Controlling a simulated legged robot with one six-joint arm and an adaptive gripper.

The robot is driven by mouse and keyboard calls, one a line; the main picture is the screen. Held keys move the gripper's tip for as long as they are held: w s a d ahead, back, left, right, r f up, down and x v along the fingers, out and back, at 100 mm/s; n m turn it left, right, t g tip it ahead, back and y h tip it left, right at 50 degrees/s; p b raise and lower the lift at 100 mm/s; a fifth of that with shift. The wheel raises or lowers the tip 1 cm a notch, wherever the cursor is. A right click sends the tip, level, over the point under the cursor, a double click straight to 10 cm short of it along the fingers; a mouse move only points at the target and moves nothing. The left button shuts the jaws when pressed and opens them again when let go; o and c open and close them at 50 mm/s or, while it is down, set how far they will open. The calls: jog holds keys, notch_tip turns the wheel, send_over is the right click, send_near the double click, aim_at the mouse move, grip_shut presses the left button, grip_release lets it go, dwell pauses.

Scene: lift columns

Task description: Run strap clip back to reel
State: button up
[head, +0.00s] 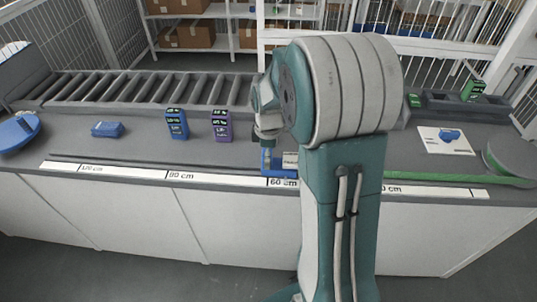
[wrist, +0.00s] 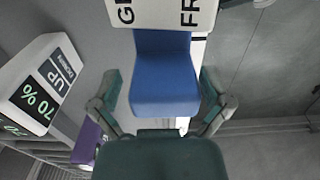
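A blue clip (head: 268,163) with a white lettered plate (head: 290,160) is at the ruler's 60 cm mark on the bench, partly hidden behind my arm. In the wrist view the blue clip (wrist: 165,75) lies between the fingers of my gripper (wrist: 161,88), with a visible gap on each side, so the gripper looks open around it. A green strap (head: 430,177) runs along the bench's front from the green reel (head: 508,158) at the right to behind my arm. Its join with the clip is hidden.
A white ruler strip (head: 130,171) lines the bench's front edge. A blue box (head: 176,124) and purple box (head: 221,126) stand left of my gripper. A blue block (head: 107,129) and blue disc (head: 18,132) are farther left. Rollers (head: 150,89) run along the back.

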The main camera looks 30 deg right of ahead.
jog(key=shift+a, duration=0.2)
jog(key=c, duration=0.9)
jog(key=shift+a, duration=0.15)
